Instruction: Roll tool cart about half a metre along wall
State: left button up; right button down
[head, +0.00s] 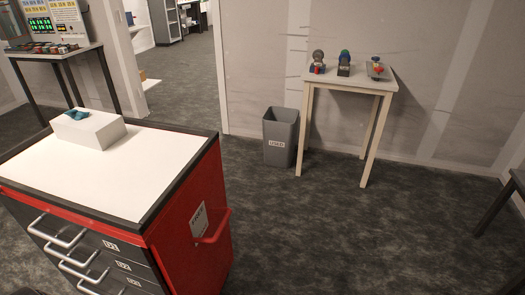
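The tool cart (208,252) stands at the lower left in the head view. It has a red side, dark drawers with silver handles and numbered labels, and a white top with a dark rim. A red handle (214,228) sticks out from its right side, beside a white label. A white box (88,131) with a small teal item (76,114) on it rests on the cart's top. The cart's wheels are not visible. Neither of my grippers is in view.
A grey bin (281,138) marked "USED" stands by the wall (262,60). Right of it is a small table (350,76) with several small devices. A dark-legged bench (55,52) stands at the back left, beside a doorway. The carpet right of the cart is clear; dark furniture edges in at far right.

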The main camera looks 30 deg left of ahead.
aim_at(156, 188)
jog(key=u, duration=1.2)
jog(key=j+z, duration=0.15)
jog(key=z, duration=0.2)
jog(key=j+z, duration=0.6)
jog(key=j, duration=0.65)
jog(key=j+z, duration=0.25)
jog(key=j, duration=1.25)
jog(key=k+j, duration=0.15)
jog(key=j, duration=0.9)
jog(key=k+j+z, duration=0.1)
jog(key=j, duration=0.45)
jog(key=k+j, duration=0.1)
jog(key=j, duration=0.95)
jog(key=k+j, duration=0.15)
jog(key=j, duration=0.35)
jog(key=z, duration=0.05)
